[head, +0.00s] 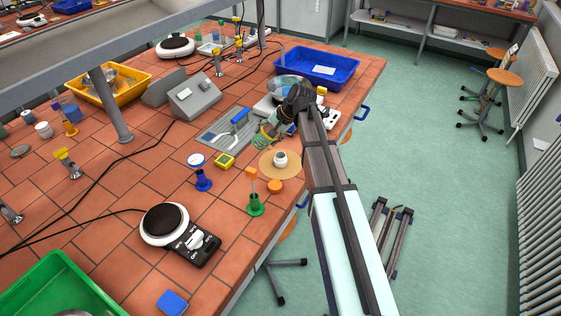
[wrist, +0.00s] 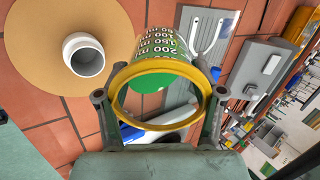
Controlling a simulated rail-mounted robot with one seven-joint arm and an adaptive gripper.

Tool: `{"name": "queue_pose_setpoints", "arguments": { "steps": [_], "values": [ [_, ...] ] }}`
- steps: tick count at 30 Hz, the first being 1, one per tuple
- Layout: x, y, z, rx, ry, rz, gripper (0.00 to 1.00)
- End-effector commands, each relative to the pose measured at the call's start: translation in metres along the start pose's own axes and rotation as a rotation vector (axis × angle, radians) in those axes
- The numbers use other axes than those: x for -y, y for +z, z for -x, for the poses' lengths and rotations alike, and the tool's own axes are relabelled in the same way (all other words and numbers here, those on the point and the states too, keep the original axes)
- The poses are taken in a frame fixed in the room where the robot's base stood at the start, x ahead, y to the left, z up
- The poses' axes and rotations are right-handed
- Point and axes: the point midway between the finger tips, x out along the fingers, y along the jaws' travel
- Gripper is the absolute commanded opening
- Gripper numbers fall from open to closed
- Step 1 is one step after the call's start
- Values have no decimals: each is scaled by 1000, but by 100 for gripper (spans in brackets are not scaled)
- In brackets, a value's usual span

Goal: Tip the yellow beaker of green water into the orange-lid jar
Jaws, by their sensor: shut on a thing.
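My gripper (head: 274,130) is shut on the yellow-rimmed beaker (head: 266,138), just behind and left of the jar in the head view. In the wrist view, my gripper (wrist: 158,85) has a finger on each side of the beaker (wrist: 124,76); its yellow rim, volume marks and green water (wrist: 150,101) show. I cannot tell exactly how far it is tilted. The open white jar (head: 280,159) stands on a round tan mat (head: 268,170), apart from the beaker. In the wrist view the jar (wrist: 84,57) is left of the beaker. The orange lid (head: 274,187) lies on the bench in front.
A green stand (head: 255,206) with an orange top and a blue stand (head: 203,182) are near the mat. A blue bin (head: 318,67) is behind. Tiles around the hotplate (head: 165,222) are partly clear.

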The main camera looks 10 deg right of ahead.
Motion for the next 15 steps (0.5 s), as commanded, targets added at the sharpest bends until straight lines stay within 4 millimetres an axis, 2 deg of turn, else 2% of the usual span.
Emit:
{"name": "queue_pose_setpoints", "arguments": {
  "steps": [15],
  "values": [
    [0, 0, 0, -1, -26, 0, 19]
  ]
}}
